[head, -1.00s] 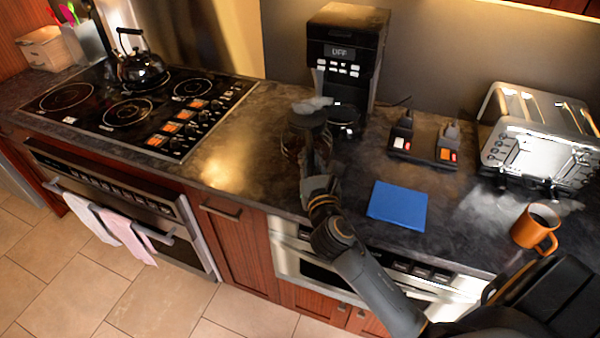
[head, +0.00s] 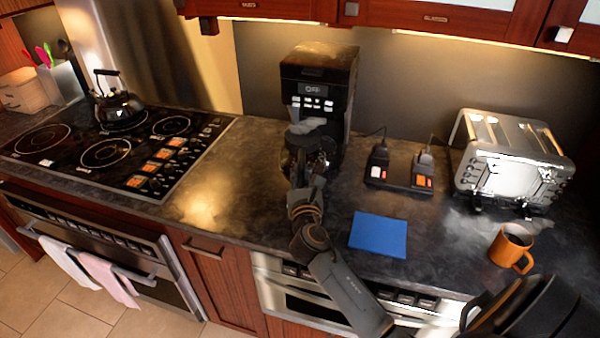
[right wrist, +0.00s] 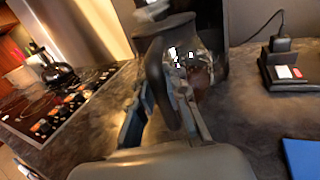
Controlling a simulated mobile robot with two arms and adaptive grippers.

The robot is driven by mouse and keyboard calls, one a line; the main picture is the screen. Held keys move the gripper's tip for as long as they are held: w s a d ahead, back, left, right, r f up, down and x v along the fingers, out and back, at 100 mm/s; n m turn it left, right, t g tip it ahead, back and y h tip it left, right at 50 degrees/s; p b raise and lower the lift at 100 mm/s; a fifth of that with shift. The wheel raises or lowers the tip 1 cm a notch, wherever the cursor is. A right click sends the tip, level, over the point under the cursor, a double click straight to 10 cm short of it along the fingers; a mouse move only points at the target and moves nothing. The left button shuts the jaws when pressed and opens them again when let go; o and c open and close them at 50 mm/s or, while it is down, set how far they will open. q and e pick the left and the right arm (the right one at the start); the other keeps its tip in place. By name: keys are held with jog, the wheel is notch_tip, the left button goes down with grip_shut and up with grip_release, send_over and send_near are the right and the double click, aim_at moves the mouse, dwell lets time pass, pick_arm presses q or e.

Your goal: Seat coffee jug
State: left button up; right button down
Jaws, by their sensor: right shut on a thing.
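The black coffee maker (head: 318,75) stands against the back wall, its display reading OFF. The dark glass coffee jug (head: 290,160) is upright in front of its lower part, largely hidden by my right gripper (head: 306,180). In the right wrist view the jug's glass body (right wrist: 203,75) and dark handle (right wrist: 155,78) show, with the handle between the fingers of my right gripper (right wrist: 160,115). The gripper is shut on the handle. I cannot tell whether the jug touches the coffee maker's base. My left gripper is not in view.
A black charging base (head: 400,178), a blue mat (head: 378,235), a silver toaster (head: 510,155) and an orange mug (head: 511,247) are to the right. The stove (head: 110,150) with a kettle (head: 118,108) is left. Bare counter (head: 220,195) lies between stove and jug.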

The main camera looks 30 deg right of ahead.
aim_at(311, 159)
jog(key=shift+w+d+f, duration=0.2)
jog(key=shift+w+d, duration=0.85)
jog(key=shift+d, duration=0.15)
jog(key=shift+w+d, duration=1.75)
jog(key=shift+d, duration=0.3)
jog(key=shift+w+d+b, duration=0.7)
jog(key=shift+w+d, duration=0.9)
jog(key=shift+d, duration=0.25)
jog(key=shift+w+d+b, duration=0.8)
jog(key=shift+w+d, duration=0.8)
jog(key=shift+d, duration=0.3)
jog(key=shift+p, duration=0.3)
jog(key=shift+f, duration=0.15)
jog(key=shift+f+b, duration=0.3)
jog(key=shift+b, duration=0.1)
jog(key=shift+r, duration=0.1)
